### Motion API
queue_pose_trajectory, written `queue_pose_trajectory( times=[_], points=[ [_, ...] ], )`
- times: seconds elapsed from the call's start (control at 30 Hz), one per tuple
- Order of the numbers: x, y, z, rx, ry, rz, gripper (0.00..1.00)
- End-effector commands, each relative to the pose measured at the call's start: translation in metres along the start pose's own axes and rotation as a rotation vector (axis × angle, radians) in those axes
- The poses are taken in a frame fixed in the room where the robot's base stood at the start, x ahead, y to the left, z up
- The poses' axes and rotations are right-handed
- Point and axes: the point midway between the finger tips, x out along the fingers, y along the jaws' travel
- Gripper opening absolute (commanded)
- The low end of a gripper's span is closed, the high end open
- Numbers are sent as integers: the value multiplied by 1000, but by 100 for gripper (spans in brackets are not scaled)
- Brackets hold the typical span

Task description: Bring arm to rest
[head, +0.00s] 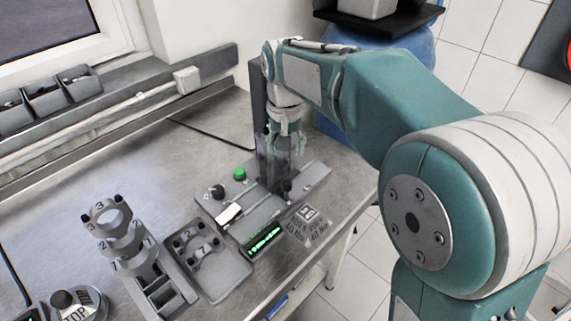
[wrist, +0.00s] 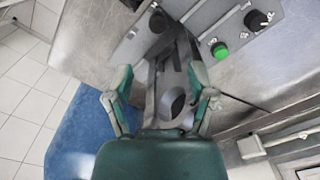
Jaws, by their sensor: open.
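My gripper (head: 287,143) points down in the head view, at the upper part of a bench fixture (head: 318,180) with a dark upright column and a see-through guard. In the wrist view my gripper (wrist: 160,88) has its two teal fingers spread apart, with nothing held between them. A grey ringed part (wrist: 176,103) of the fixture shows between and beyond the fingers. Whether the fingers touch the guard or column cannot be told. My arm is bent and reaches in from the right.
The fixture has a green button (head: 239,174), a black knob (head: 217,191) and a lit display (head: 262,240). Numbered ring parts (head: 130,243) stand on a rack at left, beside a tray (head: 226,284) holding a part marked 2. A stop button (head: 64,299) sits front left.

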Motion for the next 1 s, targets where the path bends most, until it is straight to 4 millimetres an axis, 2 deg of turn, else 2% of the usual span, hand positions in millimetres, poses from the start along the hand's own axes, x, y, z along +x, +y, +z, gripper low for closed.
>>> queue_pose_trajectory(
  times=[0.13,0.67,0.77,1.0],
  points=[
    [-11,0,0,0,0,0,71],
    [-14,4,3,2,7,-2,71],
    [-24,21,15,9,38,-11,71],
    [-45,79,69,32,162,-34,71]
  ],
)
